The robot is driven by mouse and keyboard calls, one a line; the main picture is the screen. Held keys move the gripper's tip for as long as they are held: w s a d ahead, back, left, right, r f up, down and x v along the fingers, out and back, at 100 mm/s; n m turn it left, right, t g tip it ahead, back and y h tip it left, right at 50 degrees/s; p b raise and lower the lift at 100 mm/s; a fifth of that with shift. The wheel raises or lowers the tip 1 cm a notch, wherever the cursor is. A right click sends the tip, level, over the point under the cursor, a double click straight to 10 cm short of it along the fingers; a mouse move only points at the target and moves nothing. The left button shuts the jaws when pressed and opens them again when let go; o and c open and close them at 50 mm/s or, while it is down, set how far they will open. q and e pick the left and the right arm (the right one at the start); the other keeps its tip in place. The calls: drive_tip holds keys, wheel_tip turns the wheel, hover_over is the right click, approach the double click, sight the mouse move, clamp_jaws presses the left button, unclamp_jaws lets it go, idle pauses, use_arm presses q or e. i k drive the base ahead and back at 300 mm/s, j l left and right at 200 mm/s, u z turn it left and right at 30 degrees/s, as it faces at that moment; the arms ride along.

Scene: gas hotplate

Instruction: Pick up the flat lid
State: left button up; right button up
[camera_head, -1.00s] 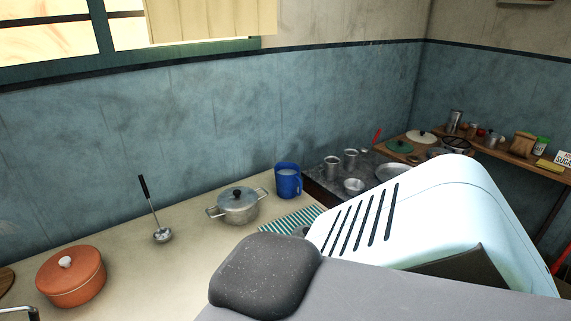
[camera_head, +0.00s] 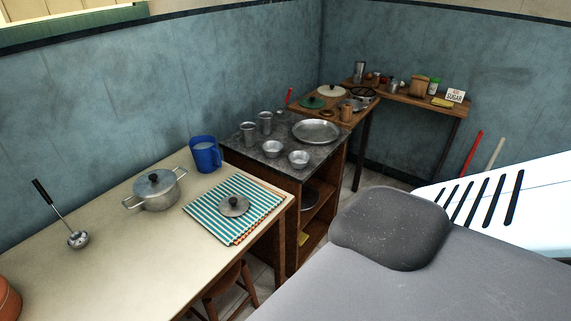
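A flat round metal lid with a dark knob (camera_head: 234,205) lies on a striped teal and white cloth (camera_head: 212,224) near the table's right end. A metal pot (camera_head: 158,194) with its own knobbed lid stands to its left. Two more lids, one white (camera_head: 332,90) and one green (camera_head: 312,102), lie on the wooden shelf at the back. I cannot tell for certain which lid is meant. Neither of my grippers is in view.
A blue mug (camera_head: 206,154) stands behind the cloth. A ladle (camera_head: 77,238) is at the left, and an orange pot (camera_head: 7,300) is cut off at the left edge. The dark counter (camera_head: 241,145) holds metal cups, bowls and a plate. The table's front (camera_head: 130,270) is clear.

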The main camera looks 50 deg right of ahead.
sight(231, 206)
drive_tip(key=z, duration=1.05)
